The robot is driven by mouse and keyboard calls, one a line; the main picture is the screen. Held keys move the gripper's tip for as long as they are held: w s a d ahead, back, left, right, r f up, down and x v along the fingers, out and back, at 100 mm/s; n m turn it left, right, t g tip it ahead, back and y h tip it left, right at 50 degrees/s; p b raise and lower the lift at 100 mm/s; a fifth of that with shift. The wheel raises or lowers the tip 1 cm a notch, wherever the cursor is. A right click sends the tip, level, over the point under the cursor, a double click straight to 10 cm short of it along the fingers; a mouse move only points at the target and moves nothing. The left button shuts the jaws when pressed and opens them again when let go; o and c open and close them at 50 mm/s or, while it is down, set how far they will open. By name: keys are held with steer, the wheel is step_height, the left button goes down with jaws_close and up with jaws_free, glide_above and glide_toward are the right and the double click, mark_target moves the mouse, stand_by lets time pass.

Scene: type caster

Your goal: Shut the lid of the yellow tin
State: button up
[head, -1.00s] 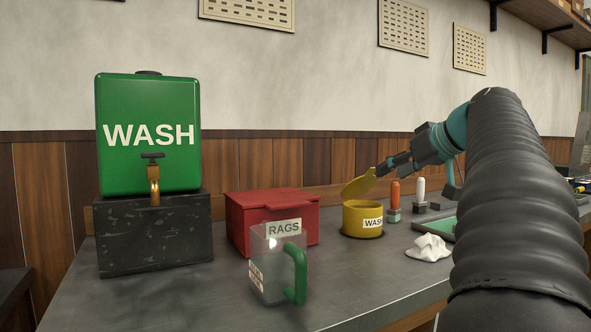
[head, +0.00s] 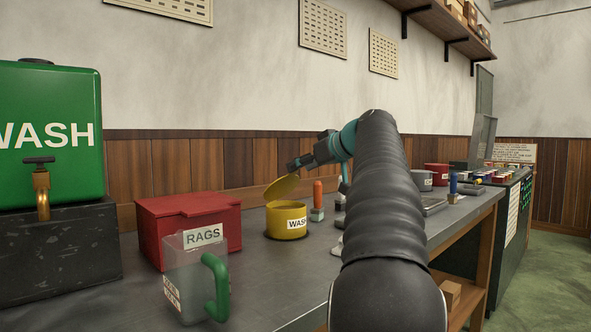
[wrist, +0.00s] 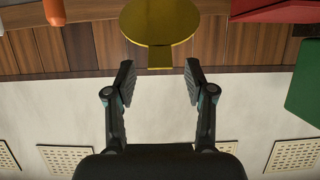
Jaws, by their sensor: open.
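The yellow tin (head: 287,222) with a WASH label stands on the grey bench. Its round yellow lid (head: 283,187) is raised and tilted, with its low side at the left and its high side at the right. My gripper (head: 292,165) is just above the lid's high edge in the head view; I cannot tell there if it touches. In the wrist view my gripper (wrist: 159,78) is open and empty, and the lid (wrist: 158,22) lies just beyond the fingertips. The lid hides the tin's body in the wrist view.
A red RAGS box (head: 188,222) and a clear jug (head: 190,280) with a green handle stand left of the tin. An orange-handled tool (head: 318,195) stands close to its right. A green WASH tank (head: 48,130) is at far left. Bare bench lies in front of the tin.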

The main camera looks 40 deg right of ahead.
mark_target(284, 185)
steer(key=shift+x, duration=1.55)
jaws_close()
